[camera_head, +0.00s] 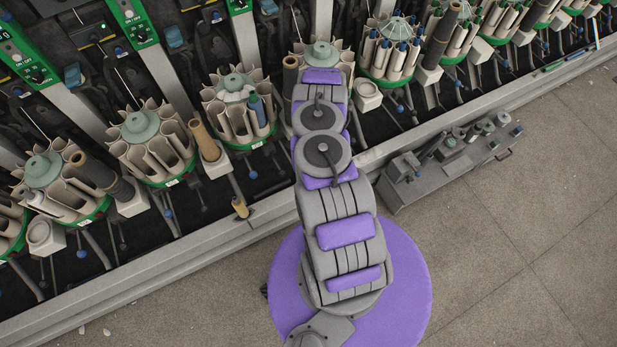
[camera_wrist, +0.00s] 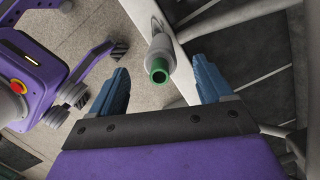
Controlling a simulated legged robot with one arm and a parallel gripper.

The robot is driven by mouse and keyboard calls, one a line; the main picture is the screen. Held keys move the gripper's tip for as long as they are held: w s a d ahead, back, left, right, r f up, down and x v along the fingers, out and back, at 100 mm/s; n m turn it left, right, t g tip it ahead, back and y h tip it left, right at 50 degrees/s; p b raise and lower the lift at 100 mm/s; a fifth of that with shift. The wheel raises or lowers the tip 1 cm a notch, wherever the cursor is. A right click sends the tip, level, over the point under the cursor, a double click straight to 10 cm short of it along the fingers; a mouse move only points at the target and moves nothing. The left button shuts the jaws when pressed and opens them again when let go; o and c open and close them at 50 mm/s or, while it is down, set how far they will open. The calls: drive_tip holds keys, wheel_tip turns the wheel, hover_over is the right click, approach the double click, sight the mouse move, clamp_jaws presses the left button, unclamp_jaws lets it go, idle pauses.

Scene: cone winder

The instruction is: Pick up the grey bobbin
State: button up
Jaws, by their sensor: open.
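In the wrist view, a pale grey bobbin (camera_wrist: 159,50) with a green ring-shaped end (camera_wrist: 159,72) points toward the camera. My gripper (camera_wrist: 164,74) is open, with one blue finger on each side of the bobbin. Gaps show between both fingers and the bobbin, and the jaws hold nothing. I cannot tell how far the bobbin is from the fingertips in depth. In the head view, my arm covers this spot, so neither the gripper nor this bobbin can be made out there.
The winder's rail (camera_head: 190,258) runs diagonally across the head view. Several round magazines (camera_head: 152,148) with tubes stand behind it. A dark grey tube (camera_head: 100,177) and a brown tube (camera_head: 203,138) stand at the left. A grey cart (camera_head: 450,160) is right of my arm. The floor (camera_head: 530,220) at right is clear.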

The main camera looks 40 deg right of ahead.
drive_tip(key=shift+f+b, duration=0.3)
drive_tip(key=shift+f, duration=0.45)
drive_tip(key=f+b, duration=0.1)
drive_tip(key=f, duration=0.3)
drive_tip(key=shift+a+f, duration=0.1)
drive_tip(key=shift+a, duration=0.1)
drive_tip(key=shift+c, duration=0.3)
drive_tip(key=shift+w, duration=0.1)
drive_tip(key=c, duration=0.9)
